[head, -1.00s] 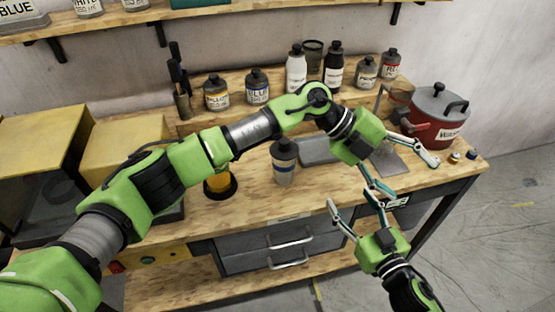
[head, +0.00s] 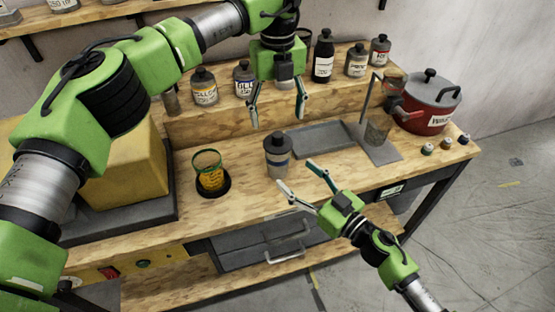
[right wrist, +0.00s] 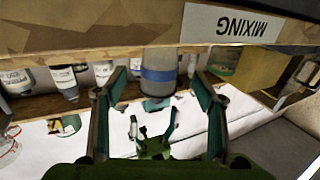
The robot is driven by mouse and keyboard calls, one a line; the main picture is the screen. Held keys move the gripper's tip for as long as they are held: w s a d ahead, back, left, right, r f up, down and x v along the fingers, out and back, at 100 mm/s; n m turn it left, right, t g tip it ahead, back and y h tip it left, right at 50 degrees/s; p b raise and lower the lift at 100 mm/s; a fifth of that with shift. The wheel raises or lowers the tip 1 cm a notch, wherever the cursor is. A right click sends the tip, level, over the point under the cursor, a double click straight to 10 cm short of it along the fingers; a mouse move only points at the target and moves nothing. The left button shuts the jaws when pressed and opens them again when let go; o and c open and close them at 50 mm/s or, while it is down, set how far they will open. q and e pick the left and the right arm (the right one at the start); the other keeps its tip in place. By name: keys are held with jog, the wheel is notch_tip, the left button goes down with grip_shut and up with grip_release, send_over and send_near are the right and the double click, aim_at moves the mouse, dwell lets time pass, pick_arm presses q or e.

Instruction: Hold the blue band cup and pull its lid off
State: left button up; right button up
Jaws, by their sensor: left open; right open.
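The blue band cup (head: 277,163) is a grey cup with a blue band and a dark lid (head: 277,141). It stands upright on the wooden bench near the front edge. My left gripper (head: 277,120) is open and empty, pointing down above and behind the lid in the head view. My right gripper (head: 297,174) is open and empty at the bench's front edge, its fingers pointing at the cup from the lower right. In the right wrist view, which is upside down, the cup (right wrist: 160,62) appears between the open fingers, apart from them.
A glass with yellow content (head: 210,180) stands left of the cup. A grey tray (head: 322,139) lies behind right. Several bottles line the raised shelf, including a black one (head: 323,62). A red pot (head: 428,110) stands at the far right.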

aim_at(285, 166)
jog(key=x, duration=0.7)
